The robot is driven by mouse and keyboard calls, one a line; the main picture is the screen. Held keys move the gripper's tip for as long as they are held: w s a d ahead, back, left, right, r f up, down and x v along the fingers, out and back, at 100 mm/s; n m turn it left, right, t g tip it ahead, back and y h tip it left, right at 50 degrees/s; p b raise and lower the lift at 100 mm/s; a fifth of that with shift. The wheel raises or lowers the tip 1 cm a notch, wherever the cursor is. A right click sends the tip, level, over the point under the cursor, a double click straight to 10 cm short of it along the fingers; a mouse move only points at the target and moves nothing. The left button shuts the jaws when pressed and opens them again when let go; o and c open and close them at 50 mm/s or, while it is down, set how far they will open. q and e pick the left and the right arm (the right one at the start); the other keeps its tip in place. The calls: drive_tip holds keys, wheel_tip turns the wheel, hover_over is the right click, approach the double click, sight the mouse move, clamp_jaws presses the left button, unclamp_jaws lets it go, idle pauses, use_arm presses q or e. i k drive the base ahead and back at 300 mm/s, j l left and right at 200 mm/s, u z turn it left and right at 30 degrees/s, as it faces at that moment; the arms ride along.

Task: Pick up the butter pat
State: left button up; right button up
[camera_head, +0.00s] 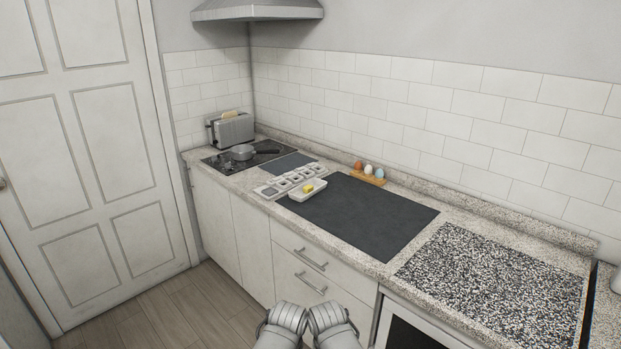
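The butter pat (308,188) is a small yellow block. It lies in a shallow white dish (293,194) on the worktop, at the left end of a dark mat (370,222). Two grey rounded parts of my arms show side by side at the bottom edge of the head view, well in front of and below the worktop. No gripper fingers show on them, and nothing of mine is near the butter.
Several small square containers (283,184) stand just left of the dish. Behind the mat, a wooden holder (369,177) carries three eggs. A pan (242,152) sits on the hob near a toaster (231,129). The mat is otherwise clear, as is the speckled board (490,285).

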sight(309, 188)
drive_tip(key=j+z, duration=0.1)
drive_tip(key=z, duration=0.25)
drive_tip(key=i+j+z, duration=0.1)
drive_tip(key=z, duration=0.3)
drive_tip(key=j+z, duration=0.2)
drive_tip(key=z, duration=0.15)
drive_tip(key=j+z, duration=0.3)
drive_tip(key=j, duration=0.35)
drive_tip(key=j+z, duration=0.25)
drive_tip(key=j, duration=0.4)
drive_tip(key=k+j+z, duration=0.1)
drive_tip(key=j+z, duration=0.2)
drive_tip(key=j, duration=0.3)
drive_tip(key=k+j, duration=0.1)
drive_tip(key=j, duration=0.7)
drive_tip(key=k+j, duration=0.15)
drive_tip(key=j, duration=0.25)
drive_tip(key=k+j, duration=0.1)
drive_tip(key=j, duration=0.3)
drive_tip(key=j+z, duration=0.1)
drive_tip(key=j, duration=0.3)
drive_tip(key=i+j, duration=0.35)
